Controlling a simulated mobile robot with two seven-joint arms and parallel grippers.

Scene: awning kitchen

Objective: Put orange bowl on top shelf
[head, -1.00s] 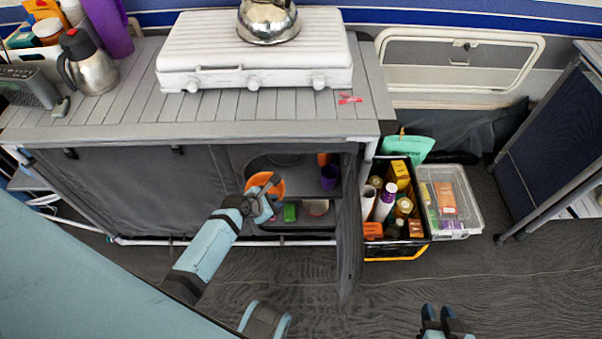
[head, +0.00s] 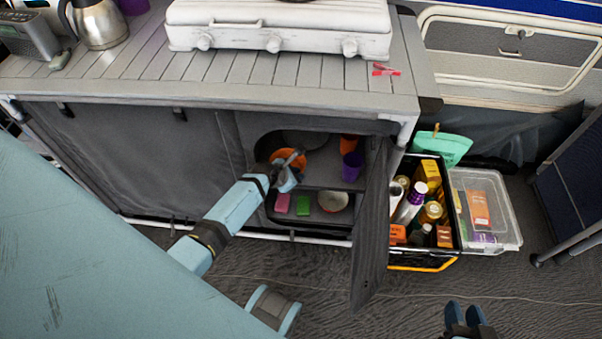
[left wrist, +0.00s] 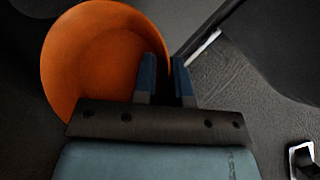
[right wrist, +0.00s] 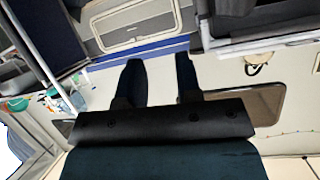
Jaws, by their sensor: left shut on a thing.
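The orange bowl (head: 290,157) is at the left side of the cabinet opening, level with the upper shelf (head: 325,176). My left gripper (head: 296,158) is shut on the bowl's rim, and its wrist partly covers the bowl. In the left wrist view the orange bowl (left wrist: 95,55) is left of the fingers, with its right rim between them at the left gripper (left wrist: 166,75). I cannot tell whether the bowl touches the shelf. My right gripper (head: 467,314) is low at the front right, away from the cabinet. Its fingers (right wrist: 159,80) are apart and empty.
A purple cup (head: 352,166) stands on the upper shelf, right of the bowl. Below are a pink block (head: 282,203), a green block (head: 303,205) and a small bowl (head: 333,201). The open cabinet door (head: 371,225) juts out at right, beside a full crate (head: 425,262).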

